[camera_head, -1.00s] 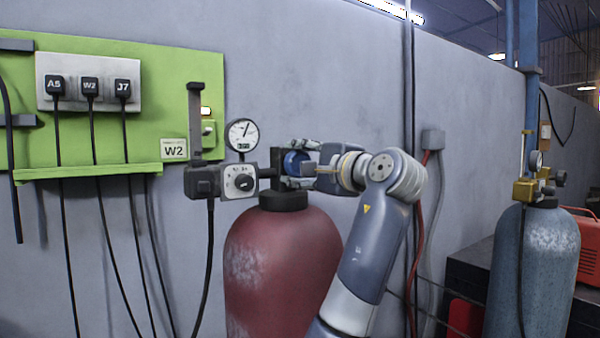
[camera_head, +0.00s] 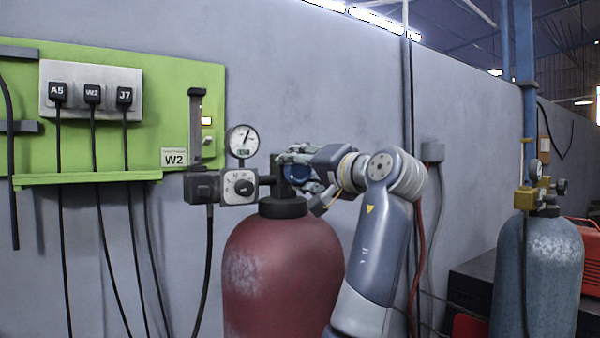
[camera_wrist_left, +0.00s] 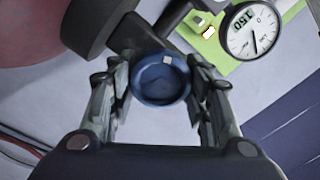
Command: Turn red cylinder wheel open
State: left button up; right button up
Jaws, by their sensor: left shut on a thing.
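The red cylinder (camera_head: 283,265) stands upright at the middle of the head view. Its wheel is the round blue knob (camera_head: 298,174) on the valve, also seen in the left wrist view (camera_wrist_left: 160,88), with a small pale mark near its upper rim. My left gripper (camera_head: 296,171) is shut on the wheel. In the left wrist view its two fingers (camera_wrist_left: 158,82) sit on opposite sides of the wheel. The fingers partly hide the wheel in the head view. My right gripper is not in view.
A round gauge (camera_head: 242,141) and a regulator block (camera_head: 239,186) sit just left of the valve. A green panel (camera_head: 80,130) with cables is on the wall at left. A blue-grey cylinder (camera_head: 538,275) stands at right, beside a dark bench (camera_head: 470,285).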

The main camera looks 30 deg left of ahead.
pick_arm(q)
jog(key=shift+f+n, duration=0.2)
jog(key=shift+n, duration=0.1)
dwell(0.4)
jog(key=o, duration=1)
jog(key=shift+o, duration=0.4)
jog(key=shift+r, duration=0.1)
jog(key=v, duration=1.2)
